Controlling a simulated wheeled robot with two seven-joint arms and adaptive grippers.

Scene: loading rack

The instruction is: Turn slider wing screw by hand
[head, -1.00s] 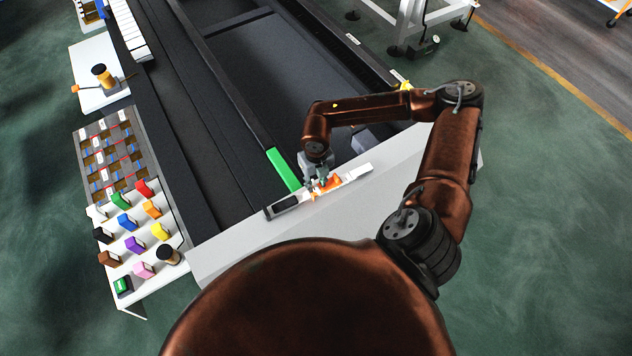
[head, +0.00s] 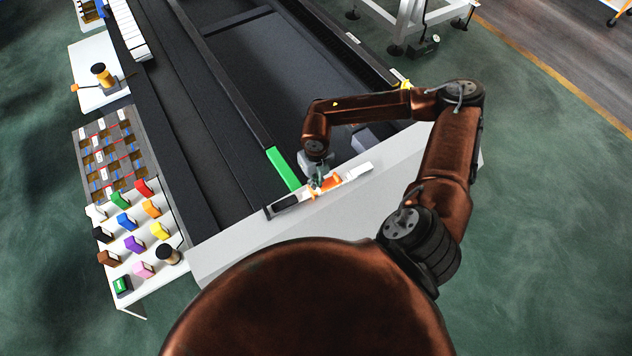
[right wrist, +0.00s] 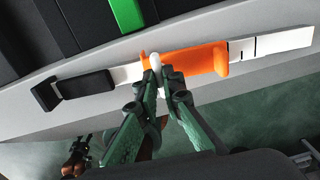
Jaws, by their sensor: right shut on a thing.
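The orange slider (right wrist: 195,60) sits on a white scale bar (right wrist: 265,45) with dark marks and a black end piece (right wrist: 72,90). In the head view the orange slider (head: 328,184) shows small, partly hidden by my gripper. A small pale wing screw (right wrist: 155,61) stands at the slider's near left part. My right gripper (right wrist: 160,78) is shut on the wing screw, its green fingers coming from below in the right wrist view. In the head view my right gripper (head: 316,182) is over the slider.
The bar lies on a light grey ledge (head: 235,253) at the end of a dark rack (head: 215,150). A green strip (head: 283,169) lies close by. A side table at left holds several coloured blocks, such as a purple one (head: 134,243).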

